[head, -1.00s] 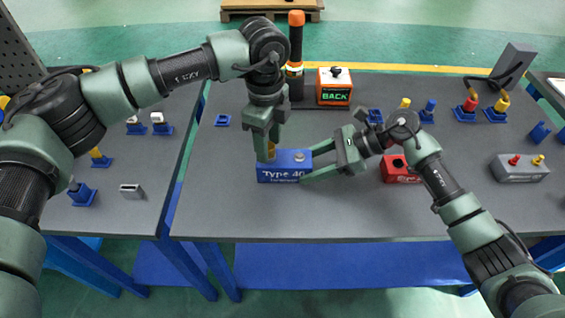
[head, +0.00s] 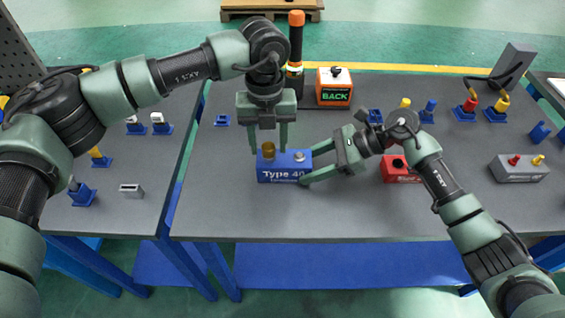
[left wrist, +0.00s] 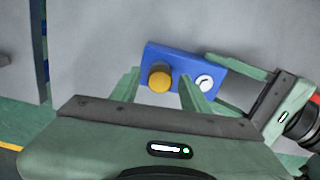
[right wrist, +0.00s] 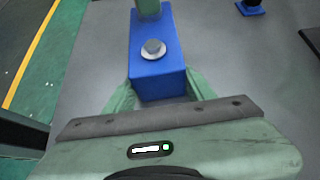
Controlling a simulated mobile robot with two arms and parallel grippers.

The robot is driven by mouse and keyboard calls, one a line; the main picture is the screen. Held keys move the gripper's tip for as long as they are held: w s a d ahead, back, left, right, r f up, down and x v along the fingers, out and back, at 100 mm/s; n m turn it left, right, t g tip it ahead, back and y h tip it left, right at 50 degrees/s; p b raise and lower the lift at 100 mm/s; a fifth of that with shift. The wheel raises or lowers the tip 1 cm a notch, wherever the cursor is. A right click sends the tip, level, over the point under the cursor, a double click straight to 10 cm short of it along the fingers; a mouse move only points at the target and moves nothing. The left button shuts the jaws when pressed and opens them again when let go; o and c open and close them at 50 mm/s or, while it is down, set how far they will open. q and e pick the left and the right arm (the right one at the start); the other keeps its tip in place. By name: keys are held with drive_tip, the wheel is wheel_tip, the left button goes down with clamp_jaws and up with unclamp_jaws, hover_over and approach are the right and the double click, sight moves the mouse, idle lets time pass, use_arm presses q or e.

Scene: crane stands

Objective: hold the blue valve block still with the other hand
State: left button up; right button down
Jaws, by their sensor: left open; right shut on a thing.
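The blue valve block (head: 284,174), lettered "Type 40", sits on the grey table. It has a yellow-brass knob (left wrist: 160,80) at its left end and a round silver fitting (right wrist: 153,49) at its right end. My right gripper (head: 308,166) is shut on the block's right end; its fingers lie along both sides in the right wrist view (right wrist: 158,92). My left gripper (head: 268,150) is open and empty, its fingers apart just behind and above the knob. In the left wrist view the knob shows between the left fingers (left wrist: 160,86), with no contact visible.
A red block (head: 400,170) stands right of my right gripper. An orange "BACK" box (head: 334,88) and an orange-black cylinder (head: 295,55) stand behind. A grey block (head: 520,168) with red and yellow knobs is at the right. The table's front strip is clear.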

use_arm(q)
drive_tip(key=m, duration=1.3)
drive_tip(key=c, duration=1)
clamp_jaws()
drive_tip(key=shift+r, duration=0.1)
drive_tip(key=n, duration=0.5)
drive_tip(key=shift+r, duration=0.15)
